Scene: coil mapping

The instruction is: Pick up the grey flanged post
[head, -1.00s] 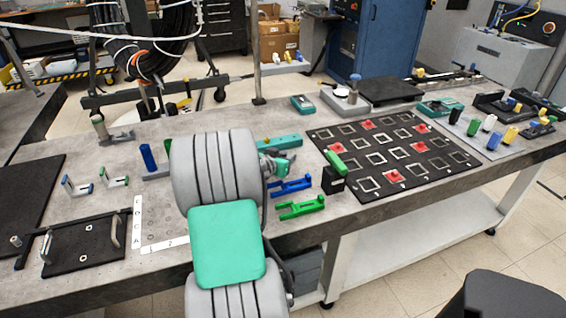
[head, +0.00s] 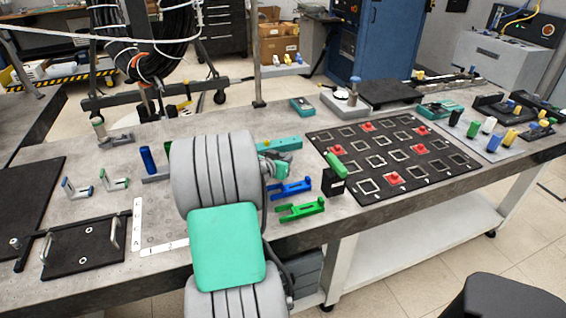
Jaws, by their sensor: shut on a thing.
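My gripper (head: 281,168) shows only in part, beyond the right edge of my large grey arm link, low over the middle of the bench. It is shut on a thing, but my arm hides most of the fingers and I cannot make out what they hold. I cannot pick out the grey flanged post for certain. A grey upright post (head: 99,128) on a flat foot stands at the back left of the bench.
Close to my gripper are a teal bar (head: 284,143), a blue fork-shaped holder (head: 291,190), a green one (head: 301,210) and a black block (head: 333,183) with a green top. A black board with square frames (head: 437,187) lies right. A black fixture plate (head: 84,262) lies front left.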

